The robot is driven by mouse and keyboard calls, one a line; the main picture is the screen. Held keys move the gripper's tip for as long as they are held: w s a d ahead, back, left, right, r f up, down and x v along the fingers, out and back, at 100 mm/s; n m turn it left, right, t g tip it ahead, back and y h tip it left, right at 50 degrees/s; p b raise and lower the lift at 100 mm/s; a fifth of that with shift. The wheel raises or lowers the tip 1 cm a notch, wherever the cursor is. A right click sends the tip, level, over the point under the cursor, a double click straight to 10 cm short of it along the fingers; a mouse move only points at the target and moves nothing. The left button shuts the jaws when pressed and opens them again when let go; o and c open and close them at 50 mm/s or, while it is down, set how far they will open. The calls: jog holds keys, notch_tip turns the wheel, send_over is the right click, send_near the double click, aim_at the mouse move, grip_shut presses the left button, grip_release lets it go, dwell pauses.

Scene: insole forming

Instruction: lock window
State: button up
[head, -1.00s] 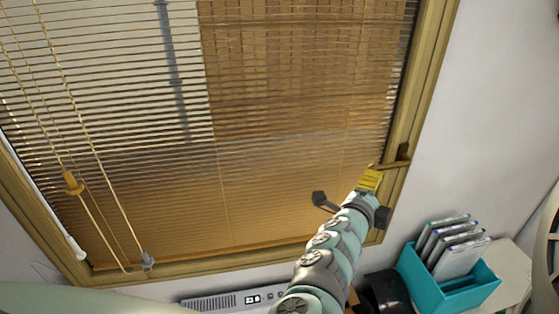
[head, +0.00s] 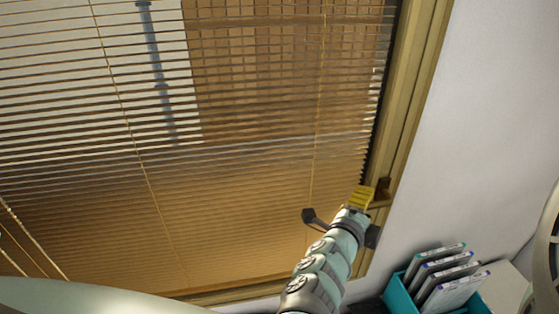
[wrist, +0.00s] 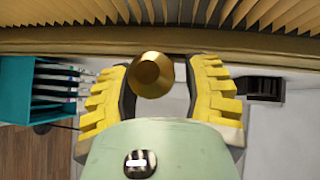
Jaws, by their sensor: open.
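The window (head: 404,110) has a tan wooden frame, with slatted blinds hanging in front of the glass. A brass-brown window handle (head: 383,196) sits on the right side of the frame, low down. In the wrist view the rounded end of the handle (wrist: 151,74) points toward the camera, between the two yellow padded fingers. My gripper (wrist: 162,74) is open, with gaps visible on both sides of the handle end, the wider one on the right. In the head view my gripper (head: 361,197) overlaps the handle's left part and hides it.
A teal holder (head: 398,297) with several upright cases stands at the lower right, and also shows in the wrist view (wrist: 18,95). The blinds (head: 240,180) hang close on the gripper's left. The white wall (head: 480,130) right of the window is clear.

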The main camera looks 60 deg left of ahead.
jog(key=shift+o, duration=0.2)
grip_shut()
dwell(0.4)
